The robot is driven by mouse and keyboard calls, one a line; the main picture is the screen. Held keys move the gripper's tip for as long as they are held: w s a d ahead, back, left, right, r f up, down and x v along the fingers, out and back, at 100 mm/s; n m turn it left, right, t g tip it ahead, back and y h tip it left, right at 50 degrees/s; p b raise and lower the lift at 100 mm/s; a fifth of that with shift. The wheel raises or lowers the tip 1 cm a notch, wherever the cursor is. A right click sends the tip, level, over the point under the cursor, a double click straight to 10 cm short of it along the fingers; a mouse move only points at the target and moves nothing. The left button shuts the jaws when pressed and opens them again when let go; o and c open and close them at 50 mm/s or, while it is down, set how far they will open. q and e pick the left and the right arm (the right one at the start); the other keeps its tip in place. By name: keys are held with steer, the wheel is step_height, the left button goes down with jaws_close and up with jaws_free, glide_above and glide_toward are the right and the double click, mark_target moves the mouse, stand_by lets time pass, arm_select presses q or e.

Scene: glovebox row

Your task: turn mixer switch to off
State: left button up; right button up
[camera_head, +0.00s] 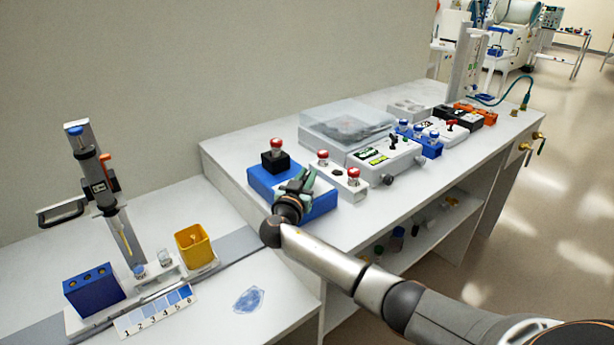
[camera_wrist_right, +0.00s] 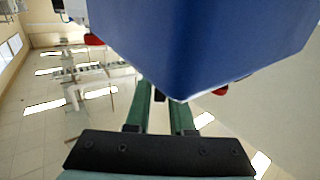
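No control is readable as the mixer switch at this size. Close to my right gripper (camera_head: 298,180), a blue base (camera_head: 318,205) carries a black block (camera_head: 275,163) with a red-topped knob (camera_head: 277,144). Beside it, a pale box has two red-topped knobs, one farther back (camera_head: 323,155) and one nearer (camera_head: 353,173). My right gripper is over the blue base, its green fingers apart with nothing seen between them; whether it touches cannot be told. In the right wrist view the fingers (camera_wrist_right: 160,112) show under a large blue body (camera_wrist_right: 200,45). My left gripper is not in view.
A grey instrument (camera_head: 376,157) with green labels and a dark side knob (camera_head: 388,180) stands to the right. A clear-lidded box (camera_head: 345,125) is behind. On the lower left bench are a stand (camera_head: 95,170), a blue block (camera_head: 95,290) and a yellow cup (camera_head: 193,246).

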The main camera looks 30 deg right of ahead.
jaws_close()
steer(key=shift+f+n+t+y, duration=0.1)
steer(key=shift+n+t+y, duration=0.2)
steer(key=shift+n+t+y+b, duration=0.85)
steer(key=shift+n+t+y, duration=0.05)
steer(key=shift+t+y, duration=0.1)
steer(key=n+t+y+b, duration=0.1)
steer(key=n+y, duration=0.1)
steer(key=y, duration=0.1)
steer(key=shift+t, duration=0.4)
steer(key=shift+n+t+y, duration=0.4)
steer(key=shift+n+y, duration=0.3)
steer(key=shift+y, duration=0.1)
steer(key=shift+a+n+t+y, duration=0.1)
steer(key=shift+n+t+y, duration=0.3)
steer(key=shift+n+y, duration=0.5)
steer(key=shift+y, duration=0.3)
